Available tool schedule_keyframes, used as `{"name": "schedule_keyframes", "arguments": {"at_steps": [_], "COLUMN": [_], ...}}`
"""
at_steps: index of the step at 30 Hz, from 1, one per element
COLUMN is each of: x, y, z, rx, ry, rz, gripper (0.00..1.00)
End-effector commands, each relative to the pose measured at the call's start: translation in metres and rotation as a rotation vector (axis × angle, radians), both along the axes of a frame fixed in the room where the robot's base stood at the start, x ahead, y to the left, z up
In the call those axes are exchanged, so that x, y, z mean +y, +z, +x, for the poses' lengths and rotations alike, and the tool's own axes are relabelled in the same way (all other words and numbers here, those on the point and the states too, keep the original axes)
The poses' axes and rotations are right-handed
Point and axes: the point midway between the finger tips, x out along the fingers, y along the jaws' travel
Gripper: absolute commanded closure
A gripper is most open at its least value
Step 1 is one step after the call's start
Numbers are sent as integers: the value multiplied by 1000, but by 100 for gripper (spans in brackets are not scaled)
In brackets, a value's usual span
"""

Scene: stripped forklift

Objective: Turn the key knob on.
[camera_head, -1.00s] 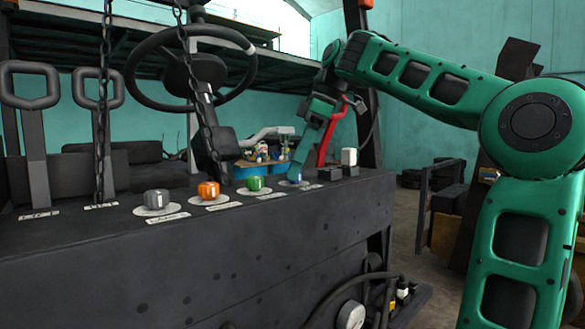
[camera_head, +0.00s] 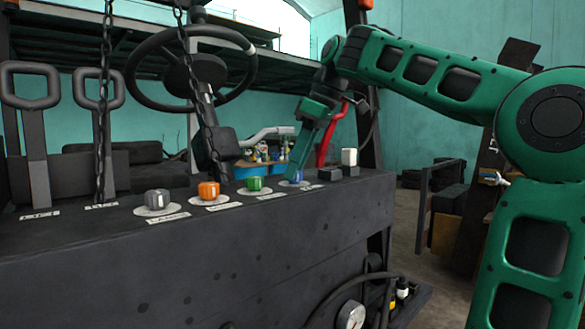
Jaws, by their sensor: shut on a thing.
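A row of round knobs on pale discs runs along the dark console (camera_head: 150,265): a grey knob (camera_head: 157,199), an orange knob (camera_head: 209,190), a green knob (camera_head: 254,184) and a blue knob (camera_head: 299,176). The labels are too small to read surely, so I cannot tell by label which is the key knob. My gripper (camera_head: 294,176) reaches down from above onto the blue knob and is shut on it. The gripper's fingers partly hide this knob, and its turn angle is unclear.
A red lever (camera_head: 328,140) stands right behind my gripper. A white block switch (camera_head: 349,157) and low black switches (camera_head: 330,174) sit just right of the blue knob. The steering wheel (camera_head: 190,68) and hanging chains (camera_head: 104,110) are to the left.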

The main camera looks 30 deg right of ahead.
Motion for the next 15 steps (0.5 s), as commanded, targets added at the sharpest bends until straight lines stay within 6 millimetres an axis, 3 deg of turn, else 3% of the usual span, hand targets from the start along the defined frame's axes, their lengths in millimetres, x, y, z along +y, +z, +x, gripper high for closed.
{"name": "schedule_keyframes", "arguments": {"at_steps": [15], "x": [-2], "y": [3], "z": [1], "rx": [-15], "ry": [-350], "rz": [-1], "gripper": [93]}}
